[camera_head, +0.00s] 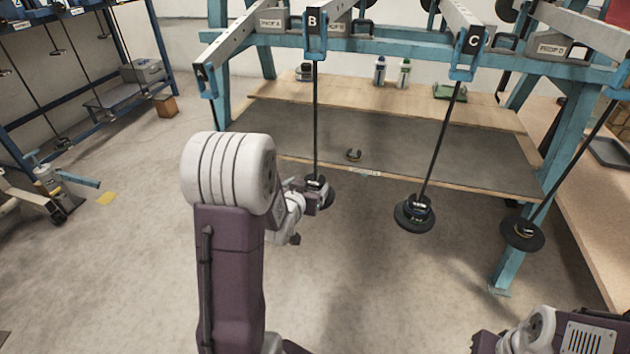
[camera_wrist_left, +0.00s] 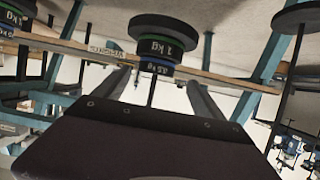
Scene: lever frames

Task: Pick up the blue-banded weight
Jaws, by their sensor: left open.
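The blue-banded weight (camera_wrist_left: 155,62), a small dark disc marked 0.5 kg, sits in the left wrist view against a larger green-banded 1 kg weight (camera_wrist_left: 165,43). That view is upside down, so the blue-banded one is the upper of the two. Both are on the hanger of lever B (camera_head: 313,20), whose thin rod (camera_head: 315,115) hangs down. My left gripper (camera_head: 318,196) is beside this stack in the head view, which it partly hides. Its two fingers (camera_wrist_left: 158,88) are apart, one on each side of the rod, and hold nothing. My right gripper is out of view.
Lever C (camera_head: 473,42) carries another hanging stack (camera_head: 415,213), right of my left gripper. A further hanger (camera_head: 522,233) hangs at the right near a blue post. A shelf (camera_head: 400,150) stands behind, with a small dark object (camera_head: 353,154) on it. The floor at front is clear.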

